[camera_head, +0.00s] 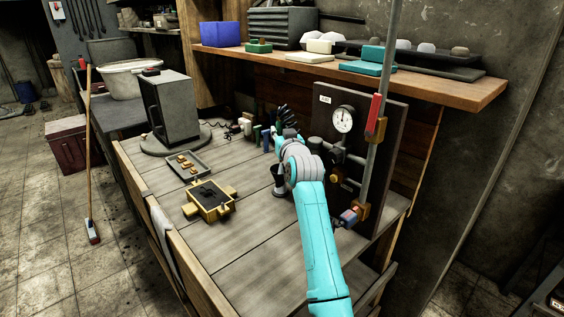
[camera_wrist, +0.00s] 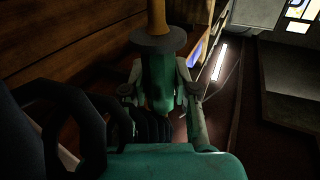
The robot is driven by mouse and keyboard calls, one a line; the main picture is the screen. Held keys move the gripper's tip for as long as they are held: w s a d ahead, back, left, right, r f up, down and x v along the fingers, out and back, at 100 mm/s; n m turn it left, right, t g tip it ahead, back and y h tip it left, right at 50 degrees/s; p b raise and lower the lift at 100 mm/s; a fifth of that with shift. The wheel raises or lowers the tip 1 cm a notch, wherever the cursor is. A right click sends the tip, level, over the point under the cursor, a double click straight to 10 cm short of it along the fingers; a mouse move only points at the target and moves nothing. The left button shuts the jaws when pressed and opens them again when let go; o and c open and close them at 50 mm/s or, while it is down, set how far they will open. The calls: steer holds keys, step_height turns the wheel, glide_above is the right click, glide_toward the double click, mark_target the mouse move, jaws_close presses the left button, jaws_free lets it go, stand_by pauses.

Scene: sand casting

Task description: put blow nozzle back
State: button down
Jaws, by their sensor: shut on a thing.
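The blow nozzle (camera_wrist: 158,85) shows in the wrist view as a green body with a dark disc and an orange-brown stem at the top. My gripper (camera_wrist: 160,92) is shut on its green body, one finger on each side. In the head view my gripper (camera_head: 286,135) is above the rear of the bench, left of the dark panel (camera_head: 385,110). The nozzle cannot be made out clearly there. Black coils (camera_wrist: 85,130), which look like hose, fill the lower left of the wrist view. Black coils (camera_head: 287,116) also show beside my gripper in the head view.
The panel carries a gauge (camera_head: 343,119) and pipes. A vertical pipe with a red-handled valve (camera_head: 376,112) stands before it. A shelf (camera_head: 450,92) overhangs the bench. A grey box (camera_head: 170,105), small tray (camera_head: 187,166), yellow flask (camera_head: 209,200) and dark cup (camera_head: 279,180) stand on the bench.

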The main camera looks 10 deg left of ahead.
step_height(320, 180, down, 9)
steer(key=shift+a+f, duration=0.1)
stand_by(0.4)
steer(key=shift+f, duration=0.55)
steer(key=c, duration=0.9)
jaws_free()
steer(key=shift+r, duration=0.25)
steer(key=v, duration=0.7)
steer(key=shift+s+r, duration=0.2)
steer(key=shift+r, duration=0.1)
